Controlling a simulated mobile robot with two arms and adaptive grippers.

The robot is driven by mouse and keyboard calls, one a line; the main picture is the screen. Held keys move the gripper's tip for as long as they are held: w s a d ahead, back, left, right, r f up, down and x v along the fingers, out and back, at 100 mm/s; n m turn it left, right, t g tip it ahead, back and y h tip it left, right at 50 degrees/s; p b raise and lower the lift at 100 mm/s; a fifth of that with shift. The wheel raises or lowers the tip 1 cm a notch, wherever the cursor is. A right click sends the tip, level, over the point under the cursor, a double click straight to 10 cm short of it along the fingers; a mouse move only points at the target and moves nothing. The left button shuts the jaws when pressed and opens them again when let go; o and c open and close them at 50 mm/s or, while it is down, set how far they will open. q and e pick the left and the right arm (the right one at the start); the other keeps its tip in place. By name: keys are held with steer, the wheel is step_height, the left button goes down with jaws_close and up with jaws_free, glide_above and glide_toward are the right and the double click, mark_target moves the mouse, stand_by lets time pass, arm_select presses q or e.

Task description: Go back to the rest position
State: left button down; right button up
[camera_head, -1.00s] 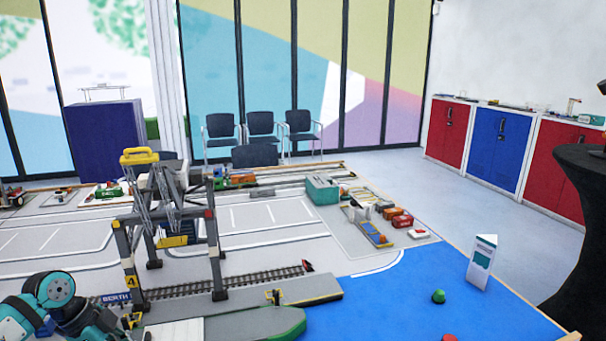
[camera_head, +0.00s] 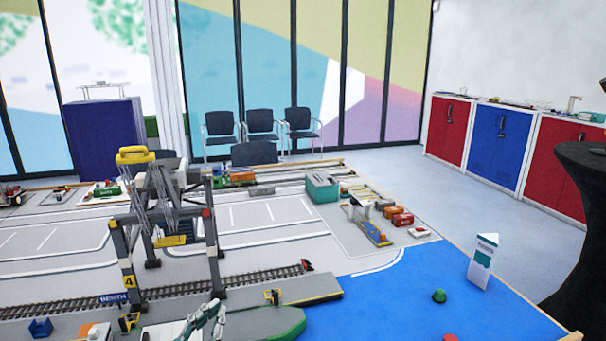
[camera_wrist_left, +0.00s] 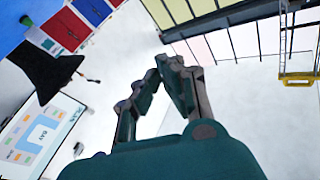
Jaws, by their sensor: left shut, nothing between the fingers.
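My left gripper (camera_head: 214,314) shows at the bottom of the head view, low in front of the gantry crane and over the grey quay. It is empty, and its two fingers meet at the tips in the left wrist view (camera_wrist_left: 170,64). The grey gantry crane (camera_head: 120,250) stands upright over the rail track, with a yellow part on top (camera_head: 136,155) and a yellow spreader (camera_head: 170,241) hanging inside its frame. My right gripper is in neither view.
A blue piece (camera_head: 40,328) and an orange-and-white piece (camera_head: 95,331) sit at the lower left. The blue water area (camera_head: 400,305) holds a green buoy (camera_head: 438,296) and a red one (camera_head: 451,338). A white-and-teal sign (camera_head: 483,262) stands at the right. Much of the blue area is clear.

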arm_select(q)
steer(key=s+a+f+n+g+y, duration=0.65)
steer(key=s+f+y, duration=0.25)
steer(key=f, duration=0.4)
steer(key=s+d+f+g+h, duration=0.1)
steer(key=s+f+g, duration=0.35)
steer(key=s, duration=0.55)
steer(key=s+d+f+g+h, duration=0.15)
steer(key=s+f+g, duration=0.3)
steer(key=s, duration=0.65)
step_height(320, 180, down, 24)
steer(key=g, duration=0.1)
steer(key=s+a+f+g, duration=0.1)
steer(key=s+a+f, duration=0.1)
steer(key=s+f, duration=1.5)
steer(key=shift+s+a+f+m+y, duration=0.15)
steer(key=shift+a+f+m+y, duration=0.2)
steer(key=shift+f+m, duration=0.15)
